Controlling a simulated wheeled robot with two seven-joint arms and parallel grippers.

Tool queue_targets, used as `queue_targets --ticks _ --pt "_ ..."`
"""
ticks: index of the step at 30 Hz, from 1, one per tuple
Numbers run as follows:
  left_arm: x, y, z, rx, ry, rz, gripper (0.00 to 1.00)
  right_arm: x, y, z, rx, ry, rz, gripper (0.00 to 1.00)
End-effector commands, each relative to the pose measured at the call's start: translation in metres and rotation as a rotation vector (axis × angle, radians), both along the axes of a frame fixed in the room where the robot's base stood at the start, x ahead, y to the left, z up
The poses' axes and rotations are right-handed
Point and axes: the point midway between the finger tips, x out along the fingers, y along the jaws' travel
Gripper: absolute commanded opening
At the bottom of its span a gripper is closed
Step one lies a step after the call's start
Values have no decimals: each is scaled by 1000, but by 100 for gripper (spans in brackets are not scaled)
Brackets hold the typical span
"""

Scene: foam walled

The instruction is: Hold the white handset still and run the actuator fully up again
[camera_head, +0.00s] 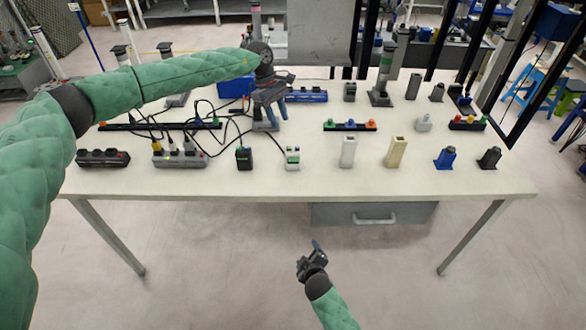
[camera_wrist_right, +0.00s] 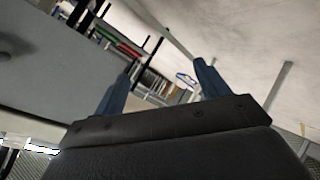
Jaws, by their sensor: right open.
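A small white device with green and dark buttons (camera_head: 292,163) stands on the table's front row and looks most like the white handset. A plain white upright block (camera_head: 348,152) stands to its right. Which thing is the actuator I cannot tell; a grey upright column on a foot (camera_head: 383,75) stands at the back. My left gripper (camera_head: 270,120) points down over the table behind the white device, by a grey object; its jaw state is unclear. My right gripper (camera_head: 313,250) is in front of the table, below its top, open and empty; its spread blue fingers show in the right wrist view (camera_wrist_right: 162,92).
The white table (camera_head: 230,186) holds power strips (camera_head: 180,158), loose black cables, a black box (camera_head: 244,158), a beige block (camera_head: 396,152) and blue and black pieces (camera_head: 445,157). A grey drawer (camera_head: 375,214) hangs under the front edge. The floor in front is clear.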

Motion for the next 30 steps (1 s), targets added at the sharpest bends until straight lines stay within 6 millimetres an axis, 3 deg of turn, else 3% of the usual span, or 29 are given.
queue_targets --ticks 1,7,14,19,22,30 --pt "0 0 0 0 0 0 36 13 10 21 -22 -56 34 75" --pt "0 0 0 0 0 0 36 49 48 102 -129 -273 160 75" --pt "0 0 0 0 0 0 36 73 94 199 -283 -538 296 75" --pt "0 0 0 0 0 0 36 87 127 270 -533 -752 400 75" --pt "0 0 0 0 0 0 36 100 129 276 -771 -795 440 75" --pt "0 0 0 0 0 0 36 142 102 254 -1394 -718 502 75"
